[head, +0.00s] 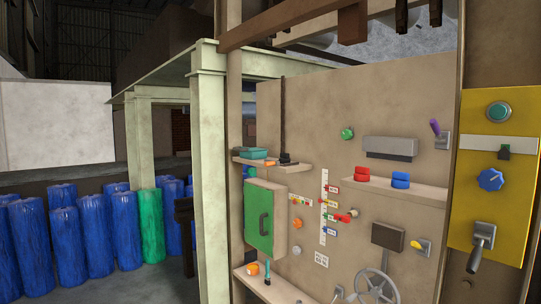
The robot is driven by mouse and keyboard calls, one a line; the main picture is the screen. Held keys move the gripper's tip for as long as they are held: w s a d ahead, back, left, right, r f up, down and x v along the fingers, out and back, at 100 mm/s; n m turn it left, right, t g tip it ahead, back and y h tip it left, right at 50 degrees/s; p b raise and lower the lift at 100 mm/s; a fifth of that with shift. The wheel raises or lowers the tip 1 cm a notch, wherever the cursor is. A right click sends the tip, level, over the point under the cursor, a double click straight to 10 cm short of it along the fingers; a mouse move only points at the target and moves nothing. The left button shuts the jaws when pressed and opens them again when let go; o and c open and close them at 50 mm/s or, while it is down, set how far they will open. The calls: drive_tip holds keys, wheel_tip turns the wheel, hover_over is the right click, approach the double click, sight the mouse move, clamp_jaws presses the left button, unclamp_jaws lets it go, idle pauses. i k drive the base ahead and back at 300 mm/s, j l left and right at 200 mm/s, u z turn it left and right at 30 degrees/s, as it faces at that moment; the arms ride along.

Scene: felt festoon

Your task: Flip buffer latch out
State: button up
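I cannot tell for sure which fitting is the buffer latch. Several levers show on the beige board (300,110) and the yellow panel (465,195) at the right. A purple-tipped lever (436,128) on a grey plate leans up and left near the board's top right. A yellow-handled lever (423,246) sits lower on the board. A grey lever (480,245) is mounted low on the yellow panel. My gripper is not in view.
A green box (265,215) and a handwheel (375,288) stick out from the board. Small shelves hold red and blue discs (400,180) and a teal item (254,153). A pale post (208,170) stands left of the board. Blue rolls (90,235) fill the left.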

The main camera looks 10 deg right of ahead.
sight(268, 163)
drive_tip(key=i+j, duration=0.15)
drive_tip(key=i, duration=0.35)
drive_tip(key=i+j+z, duration=0.1)
drive_tip(key=i, duration=0.4)
drive_tip(key=i+j, duration=0.25)
drive_tip(key=i, duration=0.2)
drive_tip(key=i+j+z, duration=0.1)
drive_tip(key=i, duration=0.4)
drive_tip(key=j, duration=0.1)
